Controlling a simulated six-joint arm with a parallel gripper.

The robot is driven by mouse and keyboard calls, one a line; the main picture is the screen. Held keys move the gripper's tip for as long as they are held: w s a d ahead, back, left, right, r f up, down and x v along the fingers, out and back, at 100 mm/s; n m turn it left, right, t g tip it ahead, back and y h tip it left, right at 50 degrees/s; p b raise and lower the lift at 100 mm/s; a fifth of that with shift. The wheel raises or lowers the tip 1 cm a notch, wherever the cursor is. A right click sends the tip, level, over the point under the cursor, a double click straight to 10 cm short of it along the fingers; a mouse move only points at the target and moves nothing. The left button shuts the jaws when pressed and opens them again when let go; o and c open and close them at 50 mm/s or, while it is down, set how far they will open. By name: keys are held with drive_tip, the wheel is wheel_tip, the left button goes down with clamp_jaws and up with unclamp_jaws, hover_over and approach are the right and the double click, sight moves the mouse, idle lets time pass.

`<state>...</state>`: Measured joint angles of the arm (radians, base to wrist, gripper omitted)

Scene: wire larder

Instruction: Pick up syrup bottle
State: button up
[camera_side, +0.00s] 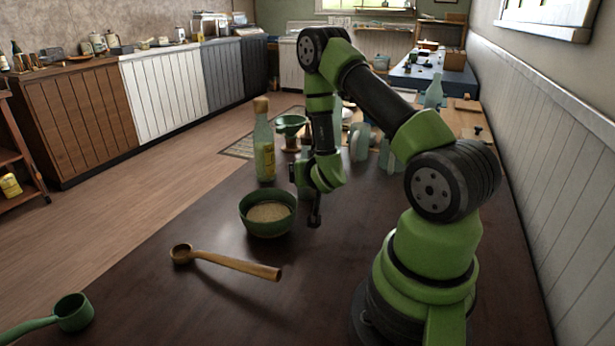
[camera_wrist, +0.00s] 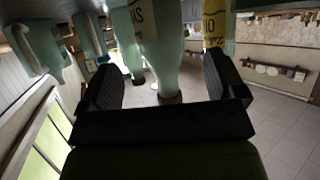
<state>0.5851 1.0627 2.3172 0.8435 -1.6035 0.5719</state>
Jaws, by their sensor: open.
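In the wrist view, which looks upside down, a pale green glass bottle (camera_wrist: 165,60) with a cream label shows ahead, between my open fingers. Its label is only partly readable, so I cannot confirm that it is the syrup bottle. My gripper (camera_wrist: 163,82) is open, with nothing visibly held. A second bottle (camera_wrist: 216,28) with a yellow label stands to the right there, partly behind a finger. In the side view, a tall corked bottle (camera_side: 264,150) with a yellowish label stands left of my gripper (camera_side: 307,192). My arm hides part of the table behind it.
A green bowl of grain (camera_side: 268,212) sits near my gripper. A wooden ladle (camera_side: 230,264) and a green scoop (camera_side: 74,312) lie in front. A green funnel (camera_side: 291,124) on a stand and pale green glassware (camera_side: 360,142) are behind.

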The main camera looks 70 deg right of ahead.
sight(307, 130)
drive_tip(key=shift+x, duration=3.05)
drive_tip(key=shift+r, duration=0.1)
drive_tip(key=c, duration=1.2)
drive_tip(key=shift+r, duration=0.1)
wheel_tip(307, 130, up, 10)
drive_tip(key=shift+f, duration=0.1)
drive_tip(key=o, duration=0.4)
drive_tip(key=shift+w, duration=0.1)
